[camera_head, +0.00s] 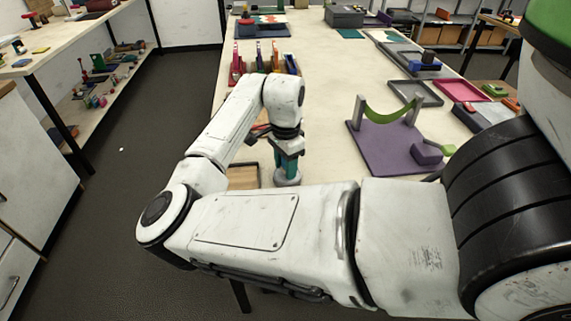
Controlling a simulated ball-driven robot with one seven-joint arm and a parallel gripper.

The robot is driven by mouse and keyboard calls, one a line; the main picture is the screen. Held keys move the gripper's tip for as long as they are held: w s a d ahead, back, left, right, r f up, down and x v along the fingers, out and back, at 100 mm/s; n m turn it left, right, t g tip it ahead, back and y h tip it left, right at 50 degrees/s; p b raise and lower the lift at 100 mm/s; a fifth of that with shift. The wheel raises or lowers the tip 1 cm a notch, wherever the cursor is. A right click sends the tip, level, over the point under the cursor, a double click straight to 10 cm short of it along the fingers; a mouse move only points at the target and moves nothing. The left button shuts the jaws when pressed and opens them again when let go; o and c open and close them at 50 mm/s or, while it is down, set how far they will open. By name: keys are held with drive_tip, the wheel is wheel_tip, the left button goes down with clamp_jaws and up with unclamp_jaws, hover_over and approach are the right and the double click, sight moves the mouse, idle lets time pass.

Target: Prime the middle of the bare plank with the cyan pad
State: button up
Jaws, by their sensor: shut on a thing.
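My gripper (286,148) points down over the near part of the table, beyond my forearm. It is shut on the cyan pad (287,164), an upright teal-cyan piece with a wide, pale grey round bottom. The bottom is low, close to the table; I cannot tell whether it touches. A light brown wooden piece (243,177), which looks like the bare plank, lies just left of the pad. My arm hides its near end, and its middle is hard to make out.
A purple stand (385,152) with a green curved strip is to the right. Grey trays (415,92) and a pink tray (461,90) lie farther right. Behind my wrist stands a rack with red, orange and blue pieces (265,60). The table (330,65) is clear at its centre.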

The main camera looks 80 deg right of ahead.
drive_tip(key=shift+f, duration=0.65)
idle(1.9)
drive_tip(key=shift+r, duration=0.1)
wheel_tip(320, 180, up, 7)
drive_tip(key=p, duration=0.6)
idle(1.0)
